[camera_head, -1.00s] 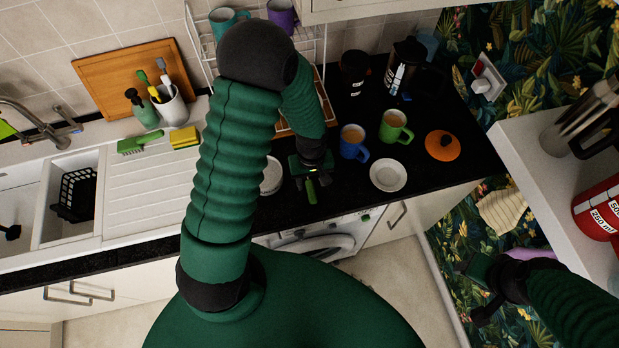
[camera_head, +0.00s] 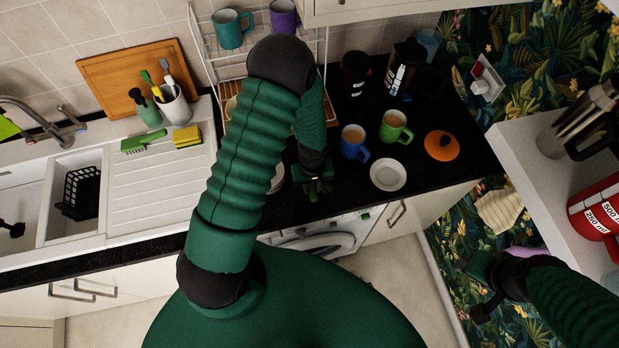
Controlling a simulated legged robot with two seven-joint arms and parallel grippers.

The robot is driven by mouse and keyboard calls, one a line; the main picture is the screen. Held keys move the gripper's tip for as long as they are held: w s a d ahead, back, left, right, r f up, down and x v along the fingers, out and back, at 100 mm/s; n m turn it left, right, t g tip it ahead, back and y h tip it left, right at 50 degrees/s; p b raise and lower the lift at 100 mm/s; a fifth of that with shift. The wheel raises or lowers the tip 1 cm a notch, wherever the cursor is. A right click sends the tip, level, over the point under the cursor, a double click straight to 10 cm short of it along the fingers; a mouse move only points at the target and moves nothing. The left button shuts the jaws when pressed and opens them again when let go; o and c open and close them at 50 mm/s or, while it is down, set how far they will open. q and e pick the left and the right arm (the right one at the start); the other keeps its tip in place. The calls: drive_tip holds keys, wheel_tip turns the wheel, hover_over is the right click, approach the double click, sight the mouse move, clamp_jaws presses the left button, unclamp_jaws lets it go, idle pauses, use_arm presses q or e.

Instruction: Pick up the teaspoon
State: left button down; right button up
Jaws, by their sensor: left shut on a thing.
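My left gripper (camera_head: 316,184) is low over the black worktop (camera_head: 300,208), left of the blue mug and the small white plate. It is shut on a small thin thing, taken to be the teaspoon. The gripper hides most of it, and its shape is too small and dark to make out. My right gripper (camera_head: 481,290) is at the lower right, far from the worktop items.
A second plate (camera_head: 276,178) is partly behind my arm. A dish rack (camera_head: 204,50) stands behind. A white shelf (camera_head: 525,160) is at right.

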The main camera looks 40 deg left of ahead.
idle(0.3)
use_arm(q)
drive_tip(key=shift+r, duration=0.15)
drive_tip(key=shift+w+r+b, duration=0.1)
drive_tip(key=shift+r+b, duration=0.35)
drive_tip(key=shift+r, duration=0.25)
drive_tip(key=shift+s+d+r+b, duration=0.45)
drive_tip(key=shift+r+b, duration=0.1)
drive_tip(key=shift+r, duration=0.2)
drive_tip(key=s+d+r+b, duration=0.1)
drive_tip(key=s+d+b, duration=0.2)
drive_tip(key=s+d, duration=0.6)
drive_tip(key=d, duration=0.2)
drive_tip(key=shift+s+d+r+b, duration=0.2)
drive_tip(key=shift+d+r+b, duration=0.15)
drive_tip(key=shift+r, duration=0.05)
drive_tip(key=shift+a, duration=0.15)
